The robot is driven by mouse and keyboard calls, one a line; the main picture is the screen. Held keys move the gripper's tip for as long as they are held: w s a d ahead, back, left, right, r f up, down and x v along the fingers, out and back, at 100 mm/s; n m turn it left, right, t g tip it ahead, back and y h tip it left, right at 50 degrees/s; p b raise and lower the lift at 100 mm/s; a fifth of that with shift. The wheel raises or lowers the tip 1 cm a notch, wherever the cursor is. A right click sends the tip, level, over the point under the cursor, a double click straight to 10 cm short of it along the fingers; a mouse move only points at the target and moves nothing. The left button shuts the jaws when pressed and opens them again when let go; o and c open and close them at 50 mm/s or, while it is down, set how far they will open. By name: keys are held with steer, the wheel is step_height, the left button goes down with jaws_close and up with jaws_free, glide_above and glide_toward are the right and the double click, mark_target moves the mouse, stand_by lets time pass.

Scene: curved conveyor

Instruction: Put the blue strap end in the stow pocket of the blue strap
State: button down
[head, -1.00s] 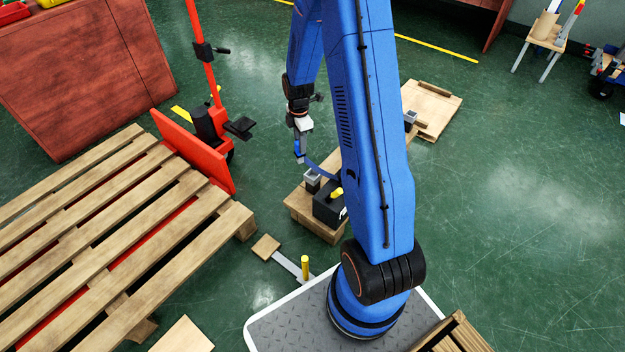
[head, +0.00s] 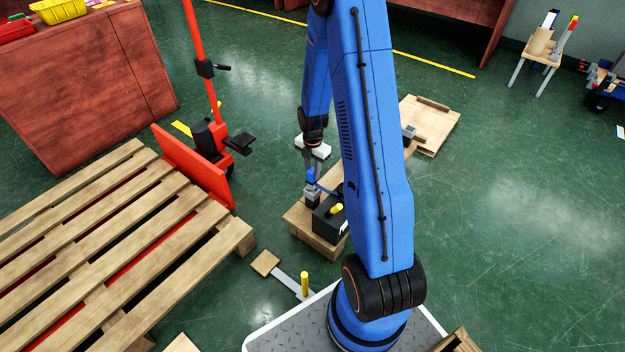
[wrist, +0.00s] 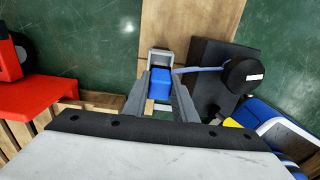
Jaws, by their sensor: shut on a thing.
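My gripper (head: 310,170) points down, shut on the blue strap end (wrist: 158,100), which shows as a blue block between the fingers (wrist: 160,84) in the wrist view. The small grey open-topped stow pocket (head: 312,196) stands on the wooden stand, directly under or just below the strap end. In the wrist view the pocket (wrist: 159,59) shows just beyond the blue block. The blue strap (wrist: 200,69) runs right to a black box (head: 328,224). I cannot tell whether the end has entered the pocket; the gripper hides part of it.
The black box beside the pocket has a round black part (wrist: 243,75) and a yellow handle (head: 336,208). The wooden stand (head: 297,217) is low. A red pallet truck (head: 208,140) and pallet (head: 120,235) lie left. Open green floor (head: 500,200) lies right.

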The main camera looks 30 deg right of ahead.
mark_target(312, 178)
steer(key=shift+f, duration=2.05)
steer(key=shift+f, duration=0.15)
steer(key=c, duration=1.4)
jaws_free()
steer(key=shift+c, duration=0.2)
